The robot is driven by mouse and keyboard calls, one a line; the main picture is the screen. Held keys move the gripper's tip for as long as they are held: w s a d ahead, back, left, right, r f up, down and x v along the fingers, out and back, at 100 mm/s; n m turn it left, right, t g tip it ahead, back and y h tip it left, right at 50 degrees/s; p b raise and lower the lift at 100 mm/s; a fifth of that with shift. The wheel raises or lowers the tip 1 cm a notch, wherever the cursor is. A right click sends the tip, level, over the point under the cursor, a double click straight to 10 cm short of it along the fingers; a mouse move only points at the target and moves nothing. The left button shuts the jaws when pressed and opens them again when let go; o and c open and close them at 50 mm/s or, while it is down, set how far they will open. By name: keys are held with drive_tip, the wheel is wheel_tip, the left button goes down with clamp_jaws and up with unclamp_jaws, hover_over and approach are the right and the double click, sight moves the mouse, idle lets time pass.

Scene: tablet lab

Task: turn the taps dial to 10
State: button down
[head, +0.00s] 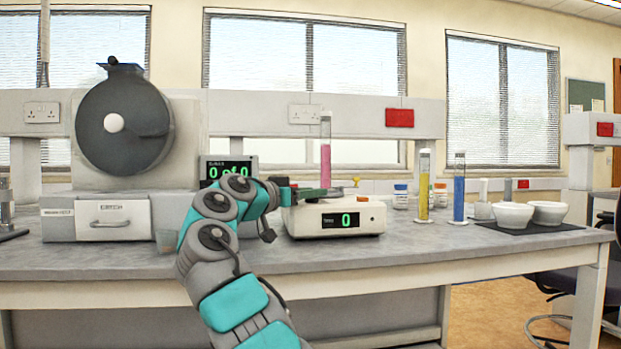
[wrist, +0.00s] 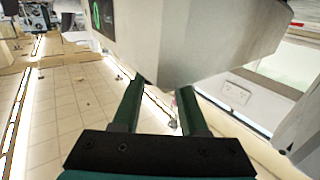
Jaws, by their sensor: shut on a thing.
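The tap tester (head: 337,218) is a low off-white box on the bench in the head view. Its green display reads TAPS 0. A pink-filled cylinder (head: 326,150) stands upright at its top. My gripper (head: 330,191) comes in from the left, level with the box top, and crosses in front of the cylinder's base. In the wrist view my gripper (wrist: 160,85) has its two dark green fingers against a pale box. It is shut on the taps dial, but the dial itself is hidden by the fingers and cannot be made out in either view.
A drum-shaped machine (head: 122,125) and a small screen (head: 228,168) reading 0 of 0 stand left. Yellow (head: 424,190) and blue (head: 459,190) cylinders and white bowls (head: 513,215) stand right. The bench front (head: 440,248) is clear right of my arm.

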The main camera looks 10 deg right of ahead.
drive_tip(key=shift+r+m+g+h+p, duration=0.4)
drive_tip(key=shift+m+g+h+p, duration=0.5)
drive_tip(key=shift+p, duration=1.5)
drive_tip(key=shift+g+p, duration=0.3)
drive_tip(key=shift+g, duration=0.1)
drive_tip(key=shift+f+m+g+p, duration=0.3)
drive_tip(key=shift+p, duration=0.15)
drive_tip(key=shift+c, duration=2.2)
unclamp_jaws()
